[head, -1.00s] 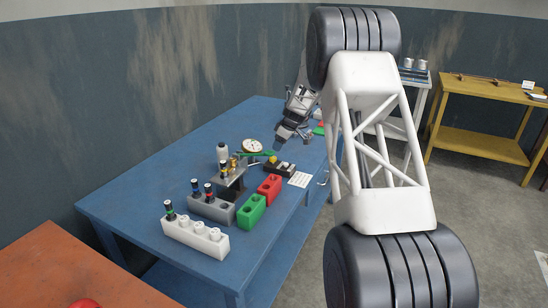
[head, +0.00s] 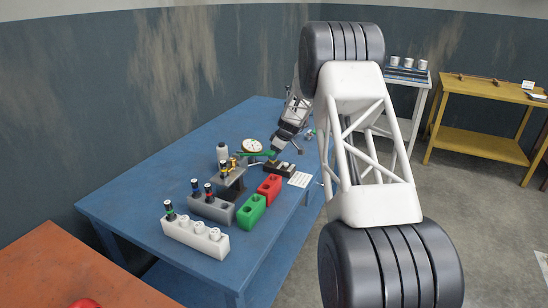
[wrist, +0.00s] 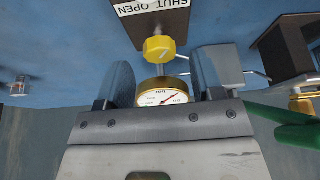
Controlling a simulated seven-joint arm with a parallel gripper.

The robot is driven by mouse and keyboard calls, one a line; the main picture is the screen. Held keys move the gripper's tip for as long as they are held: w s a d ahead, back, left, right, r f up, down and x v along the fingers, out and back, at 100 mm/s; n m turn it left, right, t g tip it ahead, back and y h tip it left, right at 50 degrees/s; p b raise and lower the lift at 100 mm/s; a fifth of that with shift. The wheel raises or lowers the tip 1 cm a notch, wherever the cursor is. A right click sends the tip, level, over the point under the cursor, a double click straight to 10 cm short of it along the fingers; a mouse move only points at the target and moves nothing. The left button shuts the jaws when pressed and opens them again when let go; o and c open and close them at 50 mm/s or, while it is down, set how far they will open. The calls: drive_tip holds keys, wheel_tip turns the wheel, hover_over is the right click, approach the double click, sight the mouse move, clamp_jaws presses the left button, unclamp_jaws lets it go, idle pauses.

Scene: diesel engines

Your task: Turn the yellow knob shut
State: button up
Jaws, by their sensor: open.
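In the wrist view, the yellow knob (wrist: 159,49) is faceted and sits just below a plate marked "SHUT OPEN" (wrist: 152,10), whose lettering appears upside down. My gripper (wrist: 161,70) is open, with one finger on each side of the picture's middle. The knob shows between and just beyond the fingertips, with no clear contact. A round brass-rimmed gauge (wrist: 163,94) shows between the fingers, its lower part hidden by the gripper body. In the head view, my gripper (head: 273,150) is low over the blue table's far part, beside the gauge (head: 252,145). I cannot make out the knob there.
A green bar (wrist: 285,125) lies right of the gripper in the wrist view, near a grey block (wrist: 218,65). On the blue table (head: 150,190) stand red (head: 270,187), green (head: 251,212) and white (head: 190,238) holders. The table's left side is clear.

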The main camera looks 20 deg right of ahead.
drive_tip(key=shift+x, duration=1.1)
drive_tip(key=c, duration=0.9)
